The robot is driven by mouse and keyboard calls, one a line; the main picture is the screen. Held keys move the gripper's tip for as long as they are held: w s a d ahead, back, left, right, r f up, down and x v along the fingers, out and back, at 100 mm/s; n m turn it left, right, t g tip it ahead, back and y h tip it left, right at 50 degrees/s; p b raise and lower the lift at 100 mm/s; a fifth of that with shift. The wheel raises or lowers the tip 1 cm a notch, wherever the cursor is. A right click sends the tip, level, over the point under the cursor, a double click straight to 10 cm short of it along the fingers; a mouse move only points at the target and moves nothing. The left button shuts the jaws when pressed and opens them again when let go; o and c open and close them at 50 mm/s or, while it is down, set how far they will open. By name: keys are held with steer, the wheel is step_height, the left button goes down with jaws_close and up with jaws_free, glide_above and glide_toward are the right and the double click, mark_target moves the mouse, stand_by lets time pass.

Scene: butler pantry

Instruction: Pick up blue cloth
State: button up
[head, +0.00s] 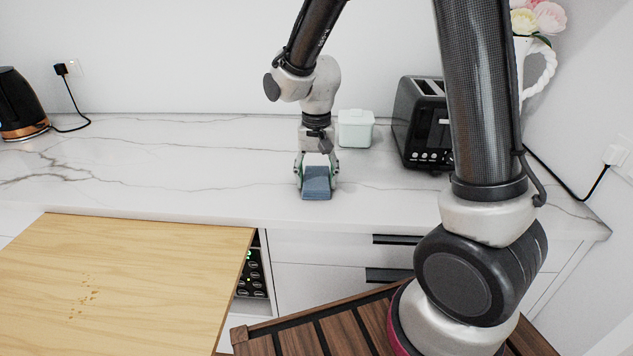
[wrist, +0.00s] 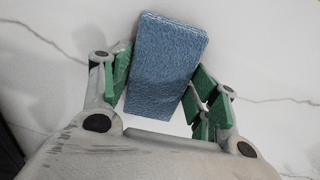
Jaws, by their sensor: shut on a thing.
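The blue cloth (head: 317,183) is a folded, textured block near the front of the white marble counter in the head view. My gripper (head: 316,174) points down at it, with one finger on each side. In the wrist view the cloth (wrist: 165,66) sits between the green finger pads of my gripper (wrist: 160,95), slightly tilted. The gripper is shut on the cloth. I cannot tell whether the cloth's underside touches the counter.
A white lidded container (head: 356,129) and a black toaster (head: 423,125) stand behind and to the right on the marble counter (head: 200,165). A kettle (head: 20,105) is far left. A wooden board with crumbs (head: 130,270) lies in front. The counter left of the cloth is clear.

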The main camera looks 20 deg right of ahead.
mark_target(317, 178)
step_height(317, 178, up, 10)
steer(key=o, duration=0.3)
steer(key=shift+c, duration=1.4)
